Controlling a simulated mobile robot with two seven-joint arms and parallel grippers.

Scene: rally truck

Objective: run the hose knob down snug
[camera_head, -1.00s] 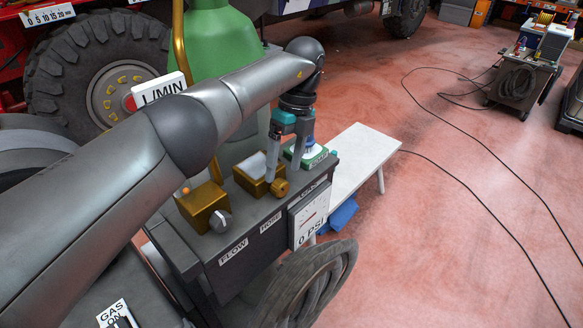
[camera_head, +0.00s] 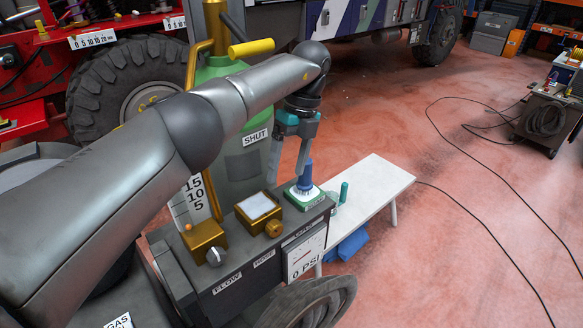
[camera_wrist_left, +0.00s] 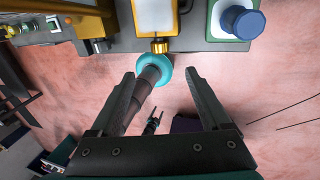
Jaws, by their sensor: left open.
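The hose knob is a small gold knob (camera_head: 273,229) on the front of a gold block (camera_head: 237,213) with a white pad, above a HOSE label (camera_head: 263,259). In the left wrist view the gold knob (camera_wrist_left: 160,46) shows whole, ahead of the fingertips and clear of them. How tight the knob sits cannot be told.
A blue knob (camera_head: 305,175) on a green-white base stands right of the hose block. A silver knob (camera_head: 215,256) is to its left. A pressure gauge (camera_head: 305,254) reads near 0 PSI. A white bench (camera_head: 375,187) is at right, with open red floor beyond.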

